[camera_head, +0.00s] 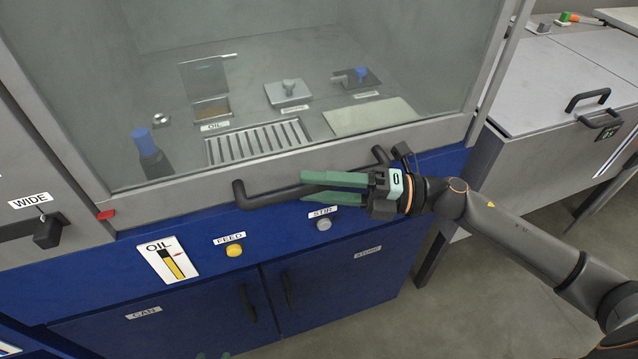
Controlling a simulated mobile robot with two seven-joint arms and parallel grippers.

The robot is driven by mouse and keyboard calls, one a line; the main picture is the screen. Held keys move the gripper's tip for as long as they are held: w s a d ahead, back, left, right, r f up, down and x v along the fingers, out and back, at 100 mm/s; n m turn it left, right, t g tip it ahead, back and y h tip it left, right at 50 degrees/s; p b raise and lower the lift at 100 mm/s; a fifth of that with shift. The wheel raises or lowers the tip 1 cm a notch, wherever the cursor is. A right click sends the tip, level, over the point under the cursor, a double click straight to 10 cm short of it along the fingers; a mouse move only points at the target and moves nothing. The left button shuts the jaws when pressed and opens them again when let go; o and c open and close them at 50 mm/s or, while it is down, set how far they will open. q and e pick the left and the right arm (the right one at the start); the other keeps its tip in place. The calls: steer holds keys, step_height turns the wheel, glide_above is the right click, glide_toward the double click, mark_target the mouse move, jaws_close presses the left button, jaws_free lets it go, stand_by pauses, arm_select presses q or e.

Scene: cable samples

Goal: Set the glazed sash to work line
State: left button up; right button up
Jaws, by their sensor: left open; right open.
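The glazed sash (330,45) of the blue cabinet is a large grey-framed pane, with its lower rail just above the blue front. A black bar handle (262,201) runs along that rail. My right gripper (303,188) is open at the handle, its green fingers one above the other with the bar appearing to run between them; whether they touch it is unclear. A red tab (107,214) sits at the left end of the lower rail. No line labelled as the work line is readable. Only green tips of my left gripper (212,356) show at the bottom edge.
Behind the glass are a blue-capped bottle (150,155), a slotted grate (258,143) and a pale plate (370,116). Below the handle are a yellow FEED button (234,250), a grey STIR button (323,224) and an OIL gauge (168,260). A grey bench (560,75) stands right.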

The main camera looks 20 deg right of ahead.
jaws_close()
stand_by(1.3)
